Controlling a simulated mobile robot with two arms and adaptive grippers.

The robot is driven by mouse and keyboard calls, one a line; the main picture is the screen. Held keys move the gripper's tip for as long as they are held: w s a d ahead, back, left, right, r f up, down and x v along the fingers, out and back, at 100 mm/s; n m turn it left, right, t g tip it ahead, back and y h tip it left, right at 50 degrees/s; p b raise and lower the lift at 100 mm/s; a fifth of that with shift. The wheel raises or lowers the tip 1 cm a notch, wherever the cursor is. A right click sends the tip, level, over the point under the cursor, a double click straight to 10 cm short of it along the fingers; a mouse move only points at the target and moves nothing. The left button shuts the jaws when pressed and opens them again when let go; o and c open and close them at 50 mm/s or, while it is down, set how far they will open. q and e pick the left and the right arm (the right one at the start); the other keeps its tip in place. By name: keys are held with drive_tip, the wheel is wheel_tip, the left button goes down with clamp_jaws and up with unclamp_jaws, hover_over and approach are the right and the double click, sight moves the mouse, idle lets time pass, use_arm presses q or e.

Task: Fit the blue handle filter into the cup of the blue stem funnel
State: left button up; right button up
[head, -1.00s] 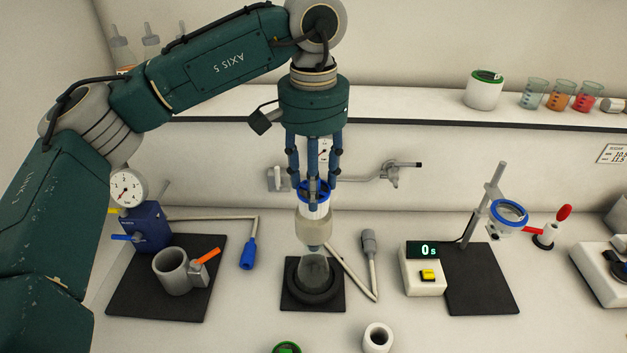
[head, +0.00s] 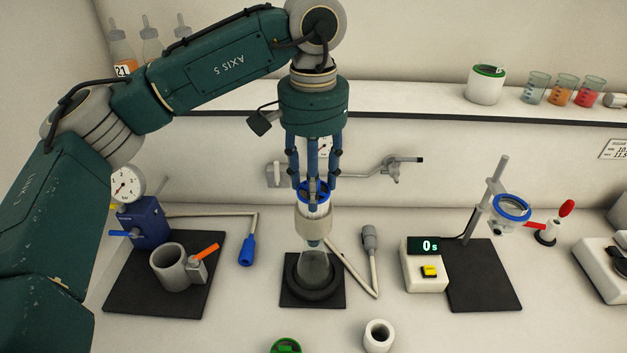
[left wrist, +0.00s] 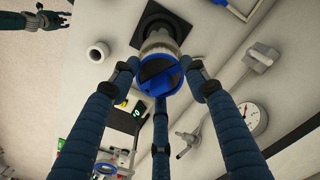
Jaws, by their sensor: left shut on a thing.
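My left gripper (head: 315,182) is shut on the blue handle filter, a white cylinder (head: 316,208) with a blue top. In the left wrist view the filter's blue top (left wrist: 158,80) sits between the three fingers. The blue stem funnel (head: 313,224) has a pale cup and stands upright on the clear flask (head: 314,264), with its blue stem at the flask's neck. The filter is upright over the cup, its lower end at the rim; how deep it sits is hard to tell. A dark green hand, seemingly my right gripper (left wrist: 48,15), shows small in the left wrist view.
The flask stands in a black ring on a dark mat (head: 291,300). A timer box (head: 422,280) and a ring stand (head: 490,200) are to the right. A grey cup (head: 170,268) is left, and a white cup (head: 379,336) is in front.

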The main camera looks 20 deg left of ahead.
use_arm(q)
drive_tip(key=shift+f+b, duration=0.4)
drive_tip(key=shift+f, duration=0.15)
drive_tip(key=shift+f+b, duration=0.4)
drive_tip(key=shift+f, duration=0.05)
idle(0.4)
drive_tip(key=shift+s+f+b, duration=0.1)
drive_tip(key=shift+f+b, duration=0.5)
drive_tip(key=shift+f, duration=0.2)
drive_tip(key=o, duration=1)
drive_tip(key=shift+f, duration=0.1)
